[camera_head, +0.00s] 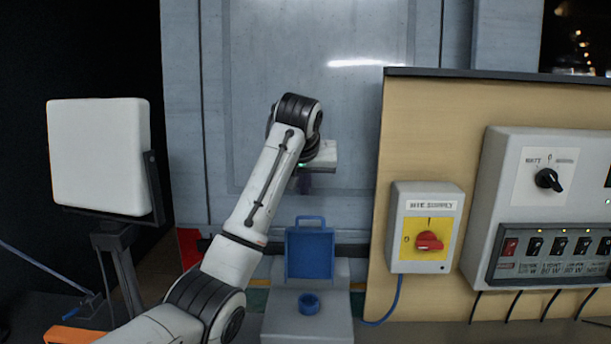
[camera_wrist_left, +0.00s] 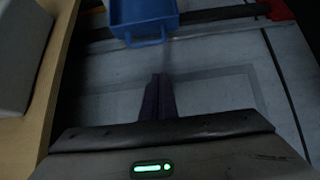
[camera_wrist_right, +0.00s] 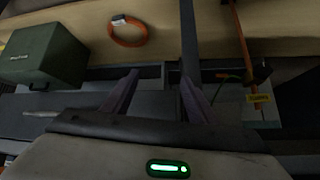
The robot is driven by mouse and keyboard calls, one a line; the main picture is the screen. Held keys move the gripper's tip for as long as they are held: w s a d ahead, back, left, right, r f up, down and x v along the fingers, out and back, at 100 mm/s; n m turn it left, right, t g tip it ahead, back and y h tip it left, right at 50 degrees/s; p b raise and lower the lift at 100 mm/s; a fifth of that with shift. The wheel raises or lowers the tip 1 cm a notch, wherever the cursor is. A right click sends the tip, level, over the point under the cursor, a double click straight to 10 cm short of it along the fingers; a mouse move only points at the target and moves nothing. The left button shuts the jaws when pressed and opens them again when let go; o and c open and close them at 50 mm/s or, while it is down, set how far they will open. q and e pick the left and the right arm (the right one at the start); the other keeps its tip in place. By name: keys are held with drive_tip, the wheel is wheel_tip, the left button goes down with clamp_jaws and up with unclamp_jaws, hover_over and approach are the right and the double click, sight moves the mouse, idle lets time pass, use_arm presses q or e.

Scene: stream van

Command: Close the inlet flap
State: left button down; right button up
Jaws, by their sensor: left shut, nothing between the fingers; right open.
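The blue inlet flap (camera_head: 310,254) stands upright, open, at the back of a grey box (camera_head: 285,325), with a handle loop along its top edge. A round blue inlet (camera_head: 309,304) sits uncovered on the box in front of it. My right gripper (camera_wrist_right: 160,80) is open and empty, away from the flap.
A site supply box (camera_head: 425,227) with a red knob hangs on the wooden board right of the flap; a blue cable (camera_head: 388,307) runs down from it. A white panel on a stand (camera_head: 100,157) is left. A green case (camera_wrist_right: 45,55) and orange coil (camera_wrist_right: 128,32) lie near my right gripper.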

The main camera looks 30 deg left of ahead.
use_arm(q)
drive_tip(key=f+p, duration=0.1)
drive_tip(key=f, duration=0.3)
drive_tip(key=shift+w, duration=0.2)
drive_tip(key=shift+s+d+f, duration=0.15)
drive_tip(key=shift+s+f, duration=0.15)
drive_tip(key=shift+s, duration=0.25)
drive_tip(key=shift+f, duration=0.1)
